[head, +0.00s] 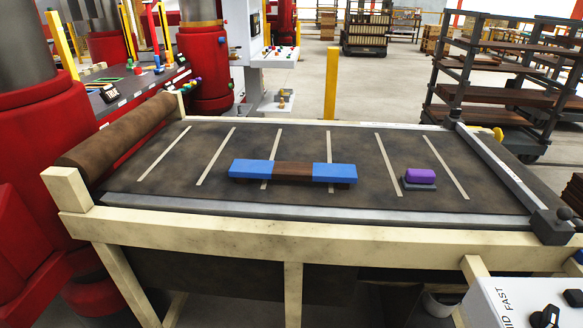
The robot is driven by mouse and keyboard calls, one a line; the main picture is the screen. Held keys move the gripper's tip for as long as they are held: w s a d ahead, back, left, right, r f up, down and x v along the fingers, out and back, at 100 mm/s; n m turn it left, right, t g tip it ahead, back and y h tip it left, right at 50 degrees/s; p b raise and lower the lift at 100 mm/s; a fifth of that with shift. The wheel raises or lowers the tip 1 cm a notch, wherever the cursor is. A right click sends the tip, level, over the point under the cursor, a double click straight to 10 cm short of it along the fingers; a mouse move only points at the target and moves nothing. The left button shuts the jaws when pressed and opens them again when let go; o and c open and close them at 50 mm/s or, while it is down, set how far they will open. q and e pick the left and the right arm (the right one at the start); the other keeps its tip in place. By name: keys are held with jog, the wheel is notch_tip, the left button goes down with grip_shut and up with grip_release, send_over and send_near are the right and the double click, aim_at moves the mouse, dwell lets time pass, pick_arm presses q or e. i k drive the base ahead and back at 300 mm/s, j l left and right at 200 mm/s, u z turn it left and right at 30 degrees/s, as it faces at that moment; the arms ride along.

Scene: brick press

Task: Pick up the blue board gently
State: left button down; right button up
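A long flat board (293,170) lies on the dark work table, a little right of the middle in the head view. Its two ends are blue and its middle is brown. Its long side runs left to right, and its right end is slightly nearer. It seems to rest on something dark underneath, which is hard to make out. Neither of my grippers shows in the head view, and nothing touches the board from above.
The table (197,195) has pale stripes and a cream wooden frame (330,238). A purple block (420,175) on a grey base stands right of the board. A metal rail (510,178) bounds the right side. A brown roll (122,130) lies at the left edge. A control box (525,303) is at the lower right.

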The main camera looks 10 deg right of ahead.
aim_at(242, 169)
jog(key=i+j+z, duration=0.2)
jog(key=j+z, duration=0.2)
jog(key=j, duration=0.5)
jog(key=j+z, duration=0.4)
jog(key=j, duration=0.45)
jog(key=i, duration=0.05)
